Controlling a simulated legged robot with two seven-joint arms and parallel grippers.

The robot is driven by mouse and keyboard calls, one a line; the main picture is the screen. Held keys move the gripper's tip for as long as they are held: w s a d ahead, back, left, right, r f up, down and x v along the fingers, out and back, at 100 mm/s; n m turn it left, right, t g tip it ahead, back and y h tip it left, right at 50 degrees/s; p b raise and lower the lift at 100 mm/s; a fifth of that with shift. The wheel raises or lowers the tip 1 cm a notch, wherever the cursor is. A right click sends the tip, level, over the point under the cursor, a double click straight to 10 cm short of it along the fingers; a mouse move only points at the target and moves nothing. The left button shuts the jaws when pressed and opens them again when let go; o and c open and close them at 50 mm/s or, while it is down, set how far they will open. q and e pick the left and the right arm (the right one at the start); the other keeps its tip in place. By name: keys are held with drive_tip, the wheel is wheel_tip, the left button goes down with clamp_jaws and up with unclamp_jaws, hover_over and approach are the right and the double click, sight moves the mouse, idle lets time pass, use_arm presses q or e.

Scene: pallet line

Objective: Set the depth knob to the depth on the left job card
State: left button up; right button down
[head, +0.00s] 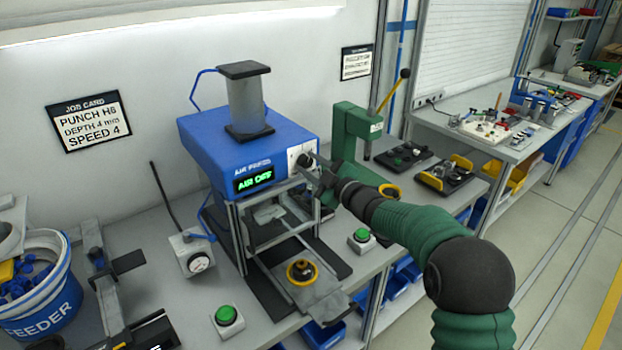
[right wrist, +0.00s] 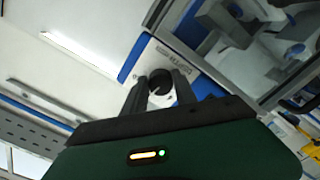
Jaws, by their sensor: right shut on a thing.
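The left job card (head: 88,120) on the wall reads "PUNCH H8, DEPTH 4 mm, SPEED 4"; the first line is slightly blurred. The blue air press (head: 217,140) has a green display (head: 254,179) that seems to read "AIR OFF". The depth knob (right wrist: 160,82) is black and sits on a white plate (right wrist: 140,62) on the press front. My right gripper (head: 312,168) reaches the plate from the right. In the right wrist view its fingers (right wrist: 160,88) are shut on the knob, one on each side. The knob's pointer and scale cannot be read. My left gripper is out of view.
Below the press, a round part (head: 301,272) sits on the tooling slide. Green buttons (head: 227,315) and a gauge box (head: 195,254) stand nearby. A green hand press (head: 350,135) stands close behind my right arm. A feeder bucket (head: 45,300) is at left.

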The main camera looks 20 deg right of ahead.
drive_tip(key=n+b, duration=0.8)
drive_tip(key=shift+f, duration=0.35)
drive_tip(key=n+b, duration=0.3)
drive_tip(key=shift+n, duration=0.3)
drive_tip(key=shift+s+a+n+b, duration=0.1)
drive_tip(key=shift+n+b, duration=0.8)
drive_tip(key=shift+n, duration=0.3)
drive_tip(key=shift+r, duration=0.1)
drive_tip(key=c, duration=1.2)
unclamp_jaws()
drive_tip(key=shift+c, duration=0.2)
drive_tip(key=shift+o, duration=1.2)
drive_tip(key=shift+r, duration=0.25)
